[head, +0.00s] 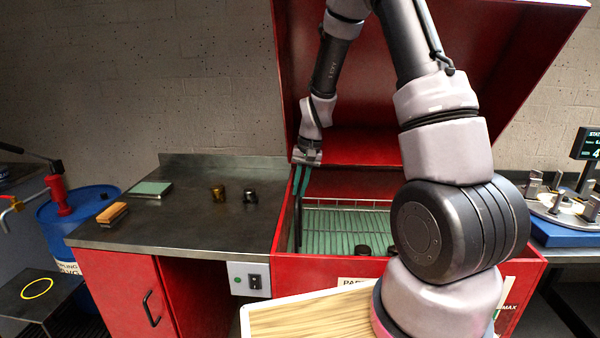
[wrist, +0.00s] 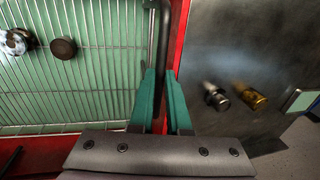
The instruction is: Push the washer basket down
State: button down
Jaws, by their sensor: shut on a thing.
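The washer basket (head: 345,215) is a wire rack inside the open red parts washer. Its wires also show over a green surface in the wrist view (wrist: 105,60). A dark upright handle bar (head: 298,215) stands at the basket's left side, and the bar (wrist: 163,45) runs between my fingers in the wrist view. My gripper (head: 303,178) has green fingers and is shut on this bar, at the washer's left edge. Two small round parts lie in the basket, one dark brown (wrist: 63,47) and one partly cut off (wrist: 17,41). My arm hides the basket's right part in the head view.
The red lid (head: 480,60) stands open above. Left of the washer is a steel counter (head: 180,225) with a brass fitting (head: 218,193), a darker fitting (head: 250,196), a green-topped pad (head: 150,188) and a brush (head: 112,213). A switch box (head: 248,280) is on the front.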

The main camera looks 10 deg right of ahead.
notch_tip(320, 180, down, 11)
dwell(0.3)
jog(key=shift+s+d+r, duration=0.1)
jog(key=c, duration=0.9)
grip_release()
jog(key=shift+r, duration=0.15)
jog(key=r, duration=0.3)
jog(key=d+r, duration=0.1)
jog(key=r, duration=0.3)
jog(key=d+r, duration=0.1)
jog(key=r, duration=0.2)
jog(key=shift+s+r, duration=0.2)
jog(key=shift+s, duration=0.1)
